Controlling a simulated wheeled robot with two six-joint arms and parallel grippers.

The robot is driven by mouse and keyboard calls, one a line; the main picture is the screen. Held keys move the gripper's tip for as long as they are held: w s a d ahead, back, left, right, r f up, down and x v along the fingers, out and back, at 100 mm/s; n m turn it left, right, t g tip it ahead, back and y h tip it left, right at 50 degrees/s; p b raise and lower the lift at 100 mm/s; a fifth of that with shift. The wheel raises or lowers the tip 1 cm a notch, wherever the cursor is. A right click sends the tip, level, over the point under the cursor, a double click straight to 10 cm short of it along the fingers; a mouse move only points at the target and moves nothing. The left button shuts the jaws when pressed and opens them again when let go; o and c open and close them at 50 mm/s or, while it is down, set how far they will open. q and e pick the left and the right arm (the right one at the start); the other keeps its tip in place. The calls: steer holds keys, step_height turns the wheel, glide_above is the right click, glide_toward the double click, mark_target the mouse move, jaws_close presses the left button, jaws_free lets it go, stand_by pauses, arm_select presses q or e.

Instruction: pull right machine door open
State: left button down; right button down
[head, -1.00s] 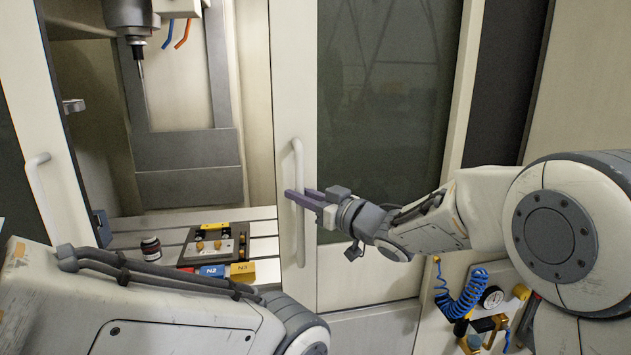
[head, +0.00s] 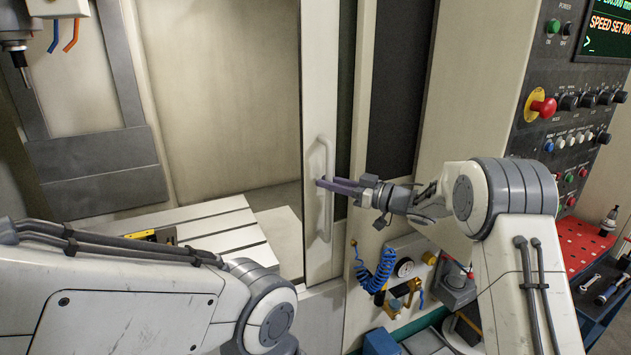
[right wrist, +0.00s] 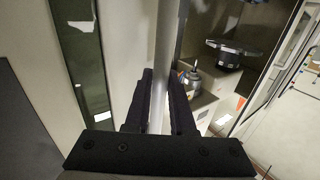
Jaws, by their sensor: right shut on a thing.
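The right machine door (head: 317,80) is a pale sliding panel, standing far to the right with a wide opening to its left. Its white vertical bar handle (head: 326,225) is on the door's front face. My right gripper (head: 325,184) is shut around the handle at about its middle. In the right wrist view the handle (right wrist: 163,75) runs upright between the two dark fingers of the right gripper (right wrist: 160,103). My left arm crosses the lower left of the head view, and its gripper is out of the picture.
Inside the machine, a slotted table (head: 215,228) and the spindle (head: 17,50) show. Right of the door are a blue coiled hose (head: 376,272), a control panel with a red emergency button (head: 543,106), and a red tool mat (head: 575,245).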

steer(key=shift+w+d+r, duration=0.25)
steer(key=shift+w, duration=0.05)
steer(key=c, duration=1.1)
jaws_free()
steer(key=o, duration=0.3)
steer(key=shift+w+a+f, duration=0.1)
steer(key=shift+o, duration=0.2)
steer(key=shift+d+f, duration=0.1)
steer(key=shift+d, duration=0.1)
steer(key=b+v, duration=0.3)
steer(key=v, duration=0.7)
steer(key=shift+s, duration=0.25)
